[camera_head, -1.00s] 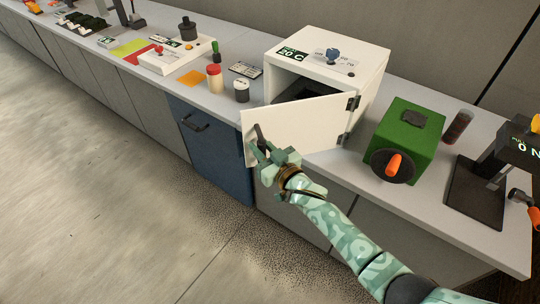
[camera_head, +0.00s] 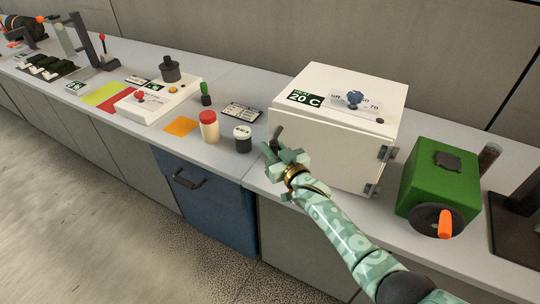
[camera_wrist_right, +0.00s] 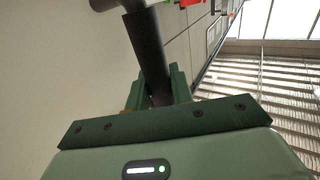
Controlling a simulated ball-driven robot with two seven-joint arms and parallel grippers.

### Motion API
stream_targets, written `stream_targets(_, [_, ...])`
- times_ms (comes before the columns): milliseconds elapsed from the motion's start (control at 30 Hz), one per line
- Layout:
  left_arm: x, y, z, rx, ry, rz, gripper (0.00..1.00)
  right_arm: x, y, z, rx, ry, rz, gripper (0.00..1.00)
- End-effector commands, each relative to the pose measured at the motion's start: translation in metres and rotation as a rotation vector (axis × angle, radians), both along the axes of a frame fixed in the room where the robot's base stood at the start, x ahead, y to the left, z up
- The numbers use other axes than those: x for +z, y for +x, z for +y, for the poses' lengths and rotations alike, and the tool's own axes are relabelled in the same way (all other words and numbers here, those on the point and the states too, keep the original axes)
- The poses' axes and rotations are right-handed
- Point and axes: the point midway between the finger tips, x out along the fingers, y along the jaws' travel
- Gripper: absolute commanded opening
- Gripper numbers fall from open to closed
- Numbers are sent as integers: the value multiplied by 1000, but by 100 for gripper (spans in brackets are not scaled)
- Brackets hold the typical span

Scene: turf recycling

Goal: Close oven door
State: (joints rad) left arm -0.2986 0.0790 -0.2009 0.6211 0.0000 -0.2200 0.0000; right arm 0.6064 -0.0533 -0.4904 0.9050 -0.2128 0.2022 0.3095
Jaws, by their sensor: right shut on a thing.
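The white oven (camera_head: 330,88) stands on the counter, with a "20 C" display and a blue knob on top. Its white door (camera_head: 338,160), hinged on the right side, lies against the front and looks flush or nearly so. I cannot tell if a thin gap is left. My right gripper (camera_head: 273,152) is at the door's left edge, shut on the dark door handle (camera_head: 279,136). In the right wrist view the handle (camera_wrist_right: 146,50) runs between the two fingers (camera_wrist_right: 158,88). My left gripper is not in view.
A green box with an orange-handled crank (camera_head: 440,185) stands right of the oven. A blue cabinet front (camera_head: 205,200) is below the counter.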

Motion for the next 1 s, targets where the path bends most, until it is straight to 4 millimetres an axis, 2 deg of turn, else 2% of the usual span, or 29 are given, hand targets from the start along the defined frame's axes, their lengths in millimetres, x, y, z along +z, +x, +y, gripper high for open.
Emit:
stream_targets(200, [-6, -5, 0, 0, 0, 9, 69, -1, 10, -7, -2, -2, 1, 0])
stream_targets(433, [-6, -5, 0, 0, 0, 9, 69, -1, 12, -8, -3, -2, 2, 0])
stream_targets(467, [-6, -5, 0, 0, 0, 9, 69, -1, 12, -8, -3, -2, 2, 25])
stream_targets(500, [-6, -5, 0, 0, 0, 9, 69, -1, 12, -9, -3, -2, 2, 36])
stream_targets(533, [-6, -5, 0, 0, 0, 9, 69, -1, 12, -9, -3, -2, 2, 42])
stream_targets(867, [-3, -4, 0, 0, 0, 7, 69, 0, 9, -9, -2, -2, 1, 42])
stream_targets(1000, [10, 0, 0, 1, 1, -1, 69, 3, -9, -18, -2, -2, 1, 42])
